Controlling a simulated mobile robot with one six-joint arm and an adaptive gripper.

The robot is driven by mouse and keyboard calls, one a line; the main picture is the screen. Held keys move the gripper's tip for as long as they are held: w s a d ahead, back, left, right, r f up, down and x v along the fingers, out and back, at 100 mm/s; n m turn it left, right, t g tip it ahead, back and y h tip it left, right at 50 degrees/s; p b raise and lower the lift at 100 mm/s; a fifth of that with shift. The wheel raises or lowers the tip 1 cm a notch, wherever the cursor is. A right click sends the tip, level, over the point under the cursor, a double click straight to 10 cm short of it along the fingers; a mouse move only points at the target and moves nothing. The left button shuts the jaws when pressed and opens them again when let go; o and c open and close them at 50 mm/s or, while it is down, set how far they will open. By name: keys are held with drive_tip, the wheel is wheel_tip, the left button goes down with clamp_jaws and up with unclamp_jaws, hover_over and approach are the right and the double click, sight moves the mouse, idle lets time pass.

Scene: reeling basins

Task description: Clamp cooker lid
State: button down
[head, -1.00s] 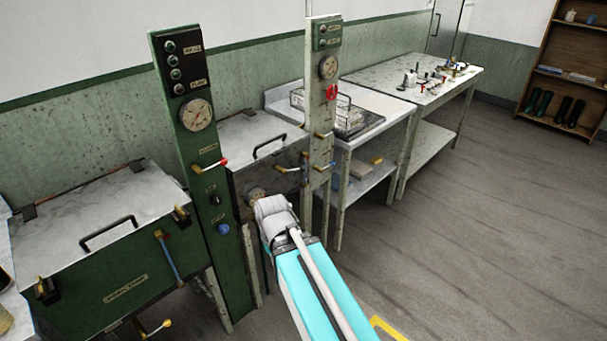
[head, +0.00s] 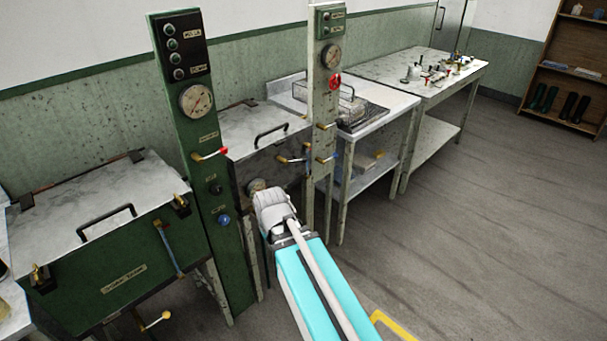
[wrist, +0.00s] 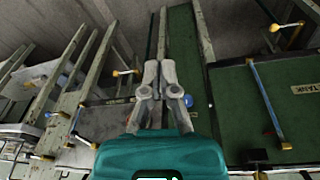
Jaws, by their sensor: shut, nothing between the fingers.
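A steel-lidded vessel (head: 235,133) stands between the green and grey posts, its flat lid down, with a black handle (head: 270,135) on top. A nearer green tank (head: 110,265) also has its lid (head: 85,205) down, with brass clamps at the front corners, one at the right (head: 181,203) and one at the left (head: 40,277). The wrist view shows "TANK" on its label (wrist: 302,89). Which vessel is the cooker I cannot tell. My gripper (wrist: 158,68) is shut and empty, over the area by the green post. In the head view my arm hides its fingers.
The green post (head: 200,140) carries a gauge and a red-tipped lever (head: 212,154). The grey post (head: 325,110) has a red valve wheel. Yellow-knobbed levers (head: 290,159) stick out nearby. Tables (head: 425,70) stand behind; the floor at right (head: 480,220) is clear.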

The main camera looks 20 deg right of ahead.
drive_tip(key=w+d+f+n+t+h+b, duration=0.2)
drive_tip(key=w+d+f+n+t+b, duration=0.3)
drive_tip(key=w+d+n+t+b, duration=0.4)
drive_tip(key=w+d+f+n+t+h+b, duration=0.1)
drive_tip(key=w+d+f+n+t+b, duration=0.5)
drive_tip(key=w+d+n+t+b, duration=0.4)
drive_tip(key=shift+w+d+n+t+h+b, duration=0.6)
drive_tip(key=shift+w+b, duration=2.75)
drive_tip(key=shift+b, duration=4.35)
drive_tip(key=shift+d+f+g+y, duration=0.1)
drive_tip(key=shift+d+g+y, duration=0.2)
drive_tip(key=shift+d+y, duration=0.1)
drive_tip(key=s+d+r+p+x, duration=0.1)
drive_tip(key=p+x, duration=0.4)
drive_tip(key=x, duration=0.7)
drive_tip(key=shift+w+d+r, duration=0.3)
drive_tip(key=shift+w+d, duration=0.1)
drive_tip(key=shift+d, duration=0.35)
